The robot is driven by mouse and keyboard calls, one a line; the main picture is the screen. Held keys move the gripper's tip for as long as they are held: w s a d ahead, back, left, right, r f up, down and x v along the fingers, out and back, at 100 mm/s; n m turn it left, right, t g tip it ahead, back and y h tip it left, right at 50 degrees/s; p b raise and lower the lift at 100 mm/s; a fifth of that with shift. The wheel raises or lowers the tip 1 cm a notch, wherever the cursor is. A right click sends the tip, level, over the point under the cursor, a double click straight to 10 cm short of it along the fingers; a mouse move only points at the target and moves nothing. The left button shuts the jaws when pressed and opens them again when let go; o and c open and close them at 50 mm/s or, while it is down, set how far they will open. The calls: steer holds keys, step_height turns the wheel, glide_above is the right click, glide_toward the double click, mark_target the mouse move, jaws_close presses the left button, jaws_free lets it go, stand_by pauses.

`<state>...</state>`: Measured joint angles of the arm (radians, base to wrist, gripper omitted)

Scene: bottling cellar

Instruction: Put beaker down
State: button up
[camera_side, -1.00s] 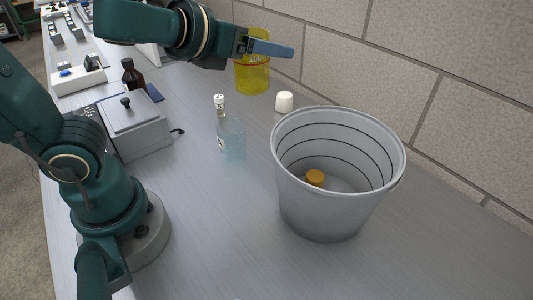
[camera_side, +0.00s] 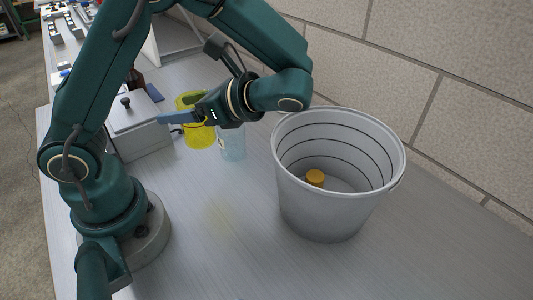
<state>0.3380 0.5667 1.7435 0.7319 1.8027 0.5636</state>
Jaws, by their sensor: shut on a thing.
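The yellow see-through beaker (camera_side: 200,138) is in the middle left of the side view, upright as far as I can see. My gripper (camera_side: 176,117) is shut on the beaker; its blue finger crosses the beaker's near side and hides part of it. A faint yellow patch shows on the grey table (camera_side: 215,255) nearer the camera, and the beaker appears to be held above the surface.
A clear bluish bottle (camera_side: 232,144) stands right behind the beaker, its top hidden by my arm. A grey box (camera_side: 140,137) stands to the left. A large grey bucket (camera_side: 325,208) with an orange-capped thing (camera_side: 315,178) inside stands right. The front table is clear.

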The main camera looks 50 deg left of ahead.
steer(key=s+d+f+n+g+h, duration=0.1)
steer(key=s+d+n+g+h, duration=0.5)
steer(key=n+h, duration=0.8)
steer(key=w+n+t+h, duration=0.2)
steer(key=n+t+h, duration=0.1)
steer(key=n, duration=0.1)
steer(key=w+a+r+n+t+h, duration=0.1)
steer(key=w+n+t+h, duration=0.1)
steer(key=n+t+h, duration=0.1)
steer(key=w+n+t+h, duration=0.2)
steer(key=n+t+h, duration=0.1)
steer(key=n+h, duration=0.2)
steer(key=shift+w+a+r+n, duration=0.15)
steer(key=shift+n, duration=0.4)
steer(key=shift+w+a+r+n, duration=0.1)
steer(key=shift+w+r+n, duration=0.05)
steer(key=shift+n, duration=0.4)
steer(key=shift+w+a+n+t+h, duration=0.2)
steer(key=shift+a+n+t+h, duration=0.1)
steer(key=shift+n+t, duration=0.25)
glide_above(246, 220)
step_height(246, 220, down, 7)
steer(key=shift+f, duration=2.05)
